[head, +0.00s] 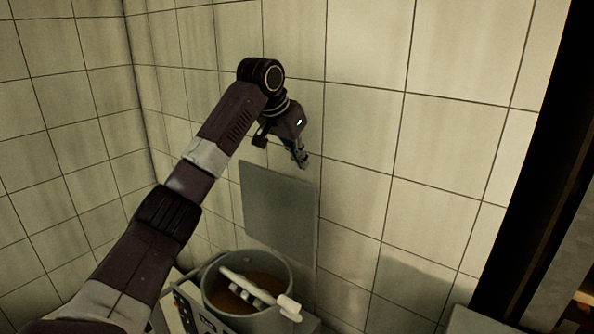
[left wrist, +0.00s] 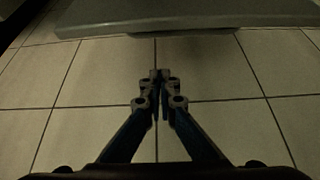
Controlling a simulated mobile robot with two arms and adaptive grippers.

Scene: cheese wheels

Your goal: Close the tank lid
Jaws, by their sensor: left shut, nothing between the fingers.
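The tank lid (head: 279,212) is a flat grey square panel, standing open and upright against the tiled wall in the head view. In the left wrist view a grey panel edge (left wrist: 190,17), which looks like the lid, crosses the top. The tank (head: 277,316) is below the lid, with a round metal pot opening holding orange-brown liquid. My left gripper (head: 303,162) is shut and empty, just above the lid's top edge and close to the wall. Its fingertips meet in the left wrist view (left wrist: 159,75). My right gripper is not in view.
A white paddle-like bar (head: 258,291) lies across the pot (head: 216,290). A control panel with red and dark buttons (head: 184,314) is on the tank's front left. Tiled walls (head: 360,120) close off the back and left. A dark frame (head: 535,190) stands at the right.

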